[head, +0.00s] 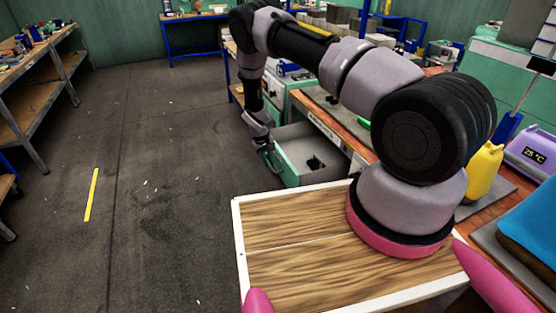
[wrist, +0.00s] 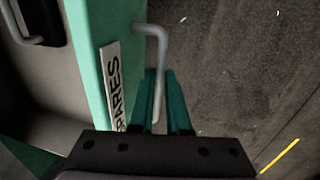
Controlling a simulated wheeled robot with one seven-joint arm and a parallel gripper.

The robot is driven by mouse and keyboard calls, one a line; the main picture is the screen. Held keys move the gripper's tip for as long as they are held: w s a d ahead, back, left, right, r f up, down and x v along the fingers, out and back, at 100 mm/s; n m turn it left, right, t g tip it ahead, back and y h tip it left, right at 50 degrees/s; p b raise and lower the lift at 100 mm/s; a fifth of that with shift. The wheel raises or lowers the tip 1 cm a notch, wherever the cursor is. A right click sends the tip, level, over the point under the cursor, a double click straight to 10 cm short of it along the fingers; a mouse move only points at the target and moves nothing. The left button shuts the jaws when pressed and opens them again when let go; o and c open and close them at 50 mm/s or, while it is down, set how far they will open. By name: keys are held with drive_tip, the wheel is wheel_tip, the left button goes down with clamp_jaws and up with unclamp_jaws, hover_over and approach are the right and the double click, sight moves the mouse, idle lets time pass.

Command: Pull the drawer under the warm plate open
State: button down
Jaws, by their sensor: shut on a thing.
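A drawer with a teal front (head: 291,167) and grey inside stands pulled out from under the bench in the head view. A dark object (head: 315,163) lies in it. In the wrist view, the drawer front (wrist: 92,50) carries a white label (wrist: 114,85) reading "PARES", its start hidden. My gripper (head: 270,158) is at the drawer's outer face. In the wrist view, my gripper (wrist: 164,88) has its teal fingers on either side of the grey bent handle (wrist: 163,50), shut on it. I cannot make out a warm plate; my arm covers part of the bench.
The wooden bench top (head: 325,119) runs above the drawer, with a purple device (head: 535,150) reading 28 °C and a yellow bottle (head: 484,170) at right. The dark floor (head: 150,200) left of the drawer is clear. A shelf bench (head: 40,90) stands far left.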

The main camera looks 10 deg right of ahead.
drive_tip(key=shift+s+a, duration=0.1)
drive_tip(key=shift+a, duration=0.4)
drive_tip(key=c, duration=0.9)
unclamp_jaws()
drive_tip(key=r, duration=0.3)
drive_tip(key=a+r, duration=0.1)
drive_tip(key=r, duration=0.3)
drive_tip(key=a+r, duration=0.1)
drive_tip(key=r, duration=0.2)
drive_tip(key=shift+s+r, duration=0.2)
drive_tip(key=shift+r, duration=0.1)
